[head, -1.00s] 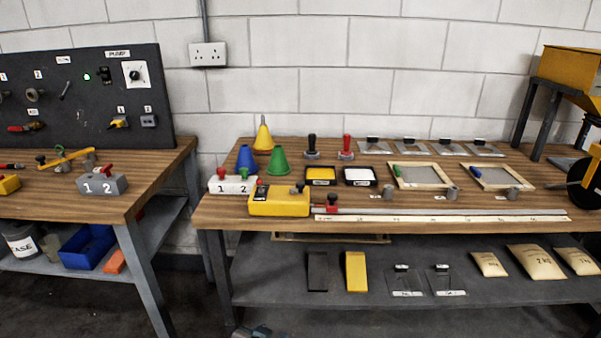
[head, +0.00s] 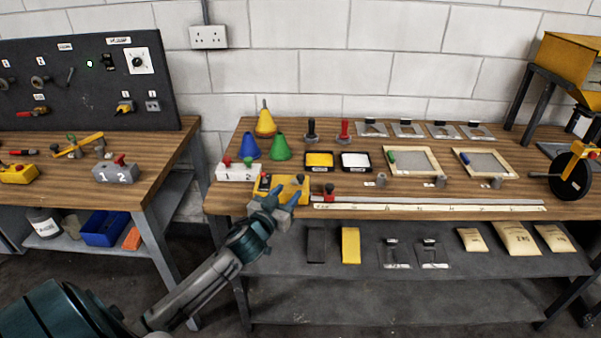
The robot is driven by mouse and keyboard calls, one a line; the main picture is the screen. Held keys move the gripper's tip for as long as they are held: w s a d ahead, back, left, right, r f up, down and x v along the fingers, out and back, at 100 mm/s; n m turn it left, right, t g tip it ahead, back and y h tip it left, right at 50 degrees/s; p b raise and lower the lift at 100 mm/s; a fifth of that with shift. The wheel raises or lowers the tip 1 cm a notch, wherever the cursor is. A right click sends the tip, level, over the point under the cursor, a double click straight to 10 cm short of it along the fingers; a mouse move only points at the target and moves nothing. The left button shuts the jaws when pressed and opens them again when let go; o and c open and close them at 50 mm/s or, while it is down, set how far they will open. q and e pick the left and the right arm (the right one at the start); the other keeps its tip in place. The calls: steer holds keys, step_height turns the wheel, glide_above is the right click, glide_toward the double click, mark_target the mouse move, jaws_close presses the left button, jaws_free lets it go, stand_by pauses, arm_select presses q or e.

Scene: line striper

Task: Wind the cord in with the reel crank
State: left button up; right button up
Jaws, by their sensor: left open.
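A yellow box (head: 294,182), which looks like the line reel, sits at the front left of the right-hand bench. A dark knob shows on its top, perhaps the crank; I cannot make it out clearly. A small red-topped piece (head: 329,190) stands just right of the box. A thin grey line, perhaps the cord, runs right from there along a pale graduated strip (head: 430,208). My left gripper (head: 279,198) is open at the front of the box and hides part of it. I cannot tell whether it touches. My right gripper is not in view.
Behind the box stand a white block marked 1 2 (head: 238,173), a blue cone (head: 249,148) and a green cone (head: 281,147). Yellow and white pads and framed screens (head: 411,161) fill the middle. A black wheel (head: 570,178) stands at the right.

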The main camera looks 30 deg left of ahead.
mark_target(299, 179)
arm_select(q)
steer(key=w+p, duration=0.1)
steer(key=w, duration=0.1)
steer(key=w+p, duration=0.1)
steer(key=w, duration=0.2)
steer(key=w+p, duration=0.1)
steer(key=w, duration=0.1)
steer(key=shift+w+a+r, duration=0.15)
steer(key=shift+w+a, duration=0.05)
steer(key=shift+a, duration=0.2)
steer(key=shift+w+a+p, duration=0.1)
steer(key=shift+w+p, duration=0.35)
steer(key=shift+w, duration=0.3)
jaws_close()
steer(key=shift+f, duration=0.2)
